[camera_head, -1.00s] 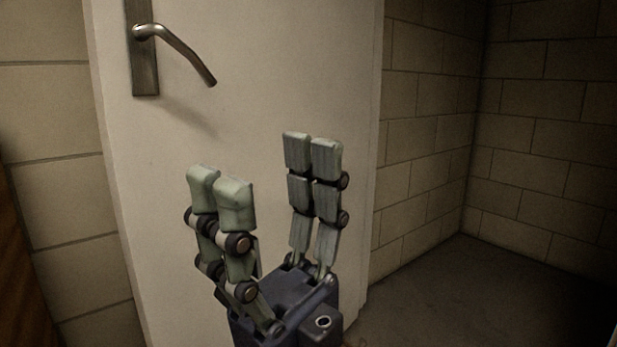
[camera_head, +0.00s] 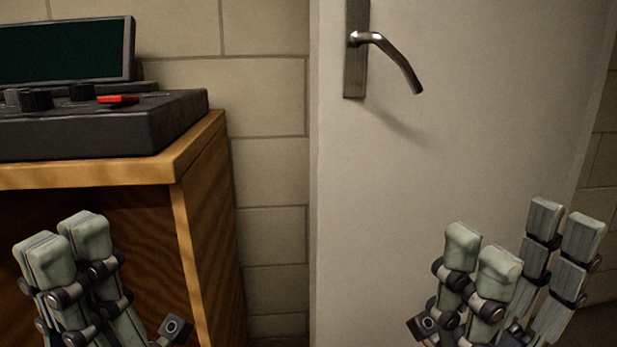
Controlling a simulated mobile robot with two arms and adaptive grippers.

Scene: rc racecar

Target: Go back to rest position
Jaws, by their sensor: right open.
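My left gripper (camera_head: 66,243) is at the bottom left, its pale green-grey fingers pointing up in front of the wooden desk. Only part of it shows, and its opening cannot be made out. My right gripper (camera_head: 518,236) is at the bottom right, in front of the white door. Its two finger sets point up and stand apart, open, with nothing seen between them. The lower parts of both grippers are cut off by the bottom edge.
A white door (camera_head: 450,150) with a metal handle (camera_head: 393,58) stands right of centre. At left, a wooden desk (camera_head: 190,150) bears a dark console (camera_head: 110,125) with a screen and red switch. A pale block wall (camera_head: 265,120) lies between.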

